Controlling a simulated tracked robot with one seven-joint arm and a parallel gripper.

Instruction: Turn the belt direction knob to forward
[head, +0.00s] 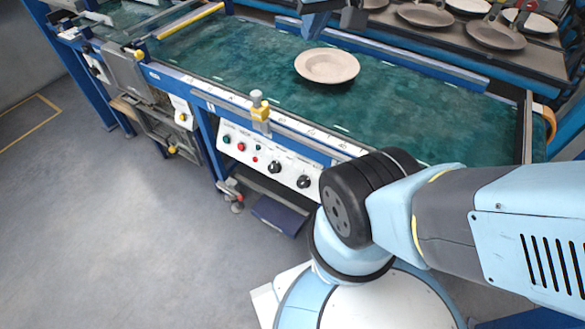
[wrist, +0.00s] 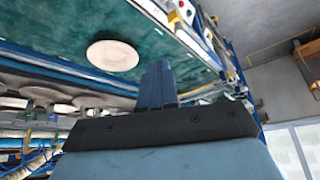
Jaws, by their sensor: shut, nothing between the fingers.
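The white control panel (head: 270,160) is on the near side of the plate dryer in the head view. It carries a left black knob (head: 275,167) and a right black knob (head: 304,182), with small green and red buttons to their left. The labels are too small to read, so I cannot tell which knob sets belt direction or where either points. My gripper (wrist: 158,72) shows in the wrist view with its blue fingers shut and empty. It touches no knob that I can see.
A round plate (head: 327,66) lies on the green belt (head: 230,55); it also shows in the wrist view (wrist: 112,55). The grey floor at left is clear.

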